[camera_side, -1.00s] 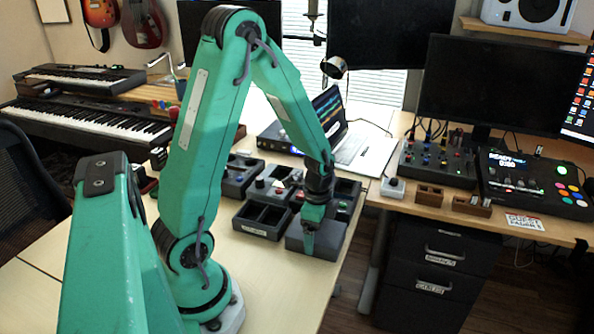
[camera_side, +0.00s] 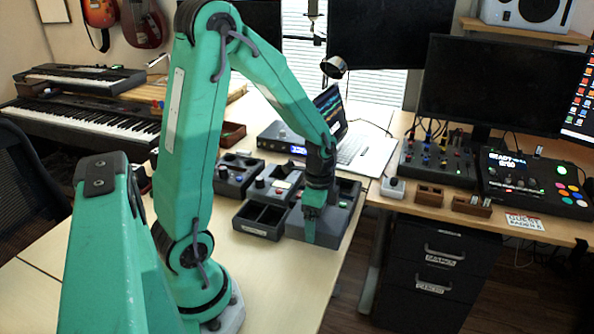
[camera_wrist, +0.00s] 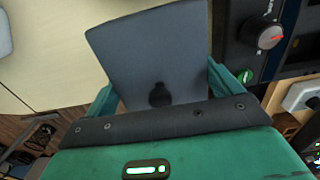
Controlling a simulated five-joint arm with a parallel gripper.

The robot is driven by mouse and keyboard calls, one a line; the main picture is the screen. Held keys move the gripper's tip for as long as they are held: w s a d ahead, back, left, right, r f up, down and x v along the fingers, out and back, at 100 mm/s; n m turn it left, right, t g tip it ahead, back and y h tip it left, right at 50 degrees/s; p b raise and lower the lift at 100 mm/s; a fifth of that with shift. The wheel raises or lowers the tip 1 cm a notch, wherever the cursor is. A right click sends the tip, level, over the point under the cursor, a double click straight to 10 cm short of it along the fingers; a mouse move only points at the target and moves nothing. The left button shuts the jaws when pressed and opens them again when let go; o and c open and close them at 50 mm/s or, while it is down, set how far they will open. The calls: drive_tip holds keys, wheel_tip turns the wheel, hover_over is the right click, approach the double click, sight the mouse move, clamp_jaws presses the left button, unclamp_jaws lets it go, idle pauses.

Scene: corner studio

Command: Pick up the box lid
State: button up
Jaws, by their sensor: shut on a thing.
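The box lid (camera_wrist: 150,45) is a flat grey-blue panel with a small dark knob, seen close up in the wrist view. My gripper (camera_wrist: 165,90) has a green finger on either side of it and is shut on it. In the side view my gripper (camera_side: 311,236) points down at the grey lid (camera_side: 332,226), near the front right edge of the wooden table. The fingers hide part of the lid. I cannot tell whether it is clear of what lies under it.
Dark control boxes (camera_side: 232,178) stand behind, with a laptop (camera_side: 365,152) further back. The table (camera_side: 270,280) is clear in front. A drawer cabinet (camera_side: 440,265) stands to the right.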

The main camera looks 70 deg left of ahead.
drive_tip(key=s+d+r, duration=0.2)
drive_tip(key=d+r, duration=0.4)
drive_tip(key=d, duration=0.5)
drive_tip(key=shift+s+r, duration=0.3)
drive_tip(key=shift+w, duration=0.1)
